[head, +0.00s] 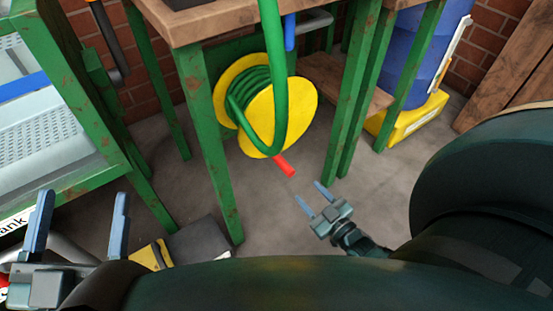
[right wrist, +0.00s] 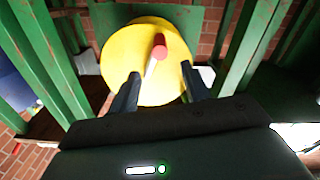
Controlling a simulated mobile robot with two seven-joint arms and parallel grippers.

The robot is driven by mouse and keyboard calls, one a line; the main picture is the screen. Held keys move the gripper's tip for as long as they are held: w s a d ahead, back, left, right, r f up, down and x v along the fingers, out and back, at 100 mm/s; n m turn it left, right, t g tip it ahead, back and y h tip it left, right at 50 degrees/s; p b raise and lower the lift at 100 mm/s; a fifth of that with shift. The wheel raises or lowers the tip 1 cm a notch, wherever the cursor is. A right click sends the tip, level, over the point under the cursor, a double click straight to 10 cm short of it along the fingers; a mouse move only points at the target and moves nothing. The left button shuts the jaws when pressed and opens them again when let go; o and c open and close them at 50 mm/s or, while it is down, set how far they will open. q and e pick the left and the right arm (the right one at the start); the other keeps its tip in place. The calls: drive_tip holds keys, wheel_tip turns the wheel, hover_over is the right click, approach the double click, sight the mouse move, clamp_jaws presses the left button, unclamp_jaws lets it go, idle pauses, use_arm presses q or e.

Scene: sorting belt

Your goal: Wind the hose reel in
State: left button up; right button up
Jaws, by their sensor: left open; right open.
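The hose reel has yellow round flanges (head: 296,112) and stands under a wooden-topped table. Green hose (head: 250,95) is wound on it, and one length loops down in front and runs up out of the head view. A red crank handle (head: 284,165) sticks out from the reel's front. My right gripper (head: 312,197) is open and empty, just short of the handle in the head view. In the right wrist view the red handle (right wrist: 159,44) shows between and beyond the open fingers (right wrist: 160,72), before the yellow flange (right wrist: 130,55). My left gripper (head: 84,196) is open and empty at the lower left.
Green table legs (head: 216,150) stand on both sides of the reel. A green-framed bench (head: 95,120) is at left. A blue barrel (head: 425,50) on a yellow base (head: 408,118) stands at right. A grey and yellow item (head: 195,245) lies low in front.

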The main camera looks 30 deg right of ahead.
sight(285, 166)
drive_tip(key=w+b, duration=0.1)
drive_tip(key=w, duration=0.2)
drive_tip(key=w+b, duration=0.2)
drive_tip(key=w, duration=0.2)
drive_tip(key=w+a+b, duration=0.1)
drive_tip(key=w, duration=0.3)
drive_tip(key=shift+w, duration=0.25)
use_arm(q)
drive_tip(key=shift+s+a+r+m+t+h+b, duration=0.15)
drive_tip(key=shift+r+m+t+h, duration=0.05)
drive_tip(key=shift+r+m+h, duration=1.35)
drive_tip(key=shift+s+a+r+m+t+h+b, duration=0.15)
drive_tip(key=shift+r+m+t+h, duration=0.05)
drive_tip(key=shift+r+m+h, duration=1.3)
use_arm(e)
drive_tip(key=shift+w, duration=0.5)
use_arm(q)
drive_tip(key=shift+f, duration=0.15)
use_arm(e)
drive_tip(key=shift+r, duration=0.1)
drive_tip(key=shift+c, duration=0.6)
clamp_jaws()
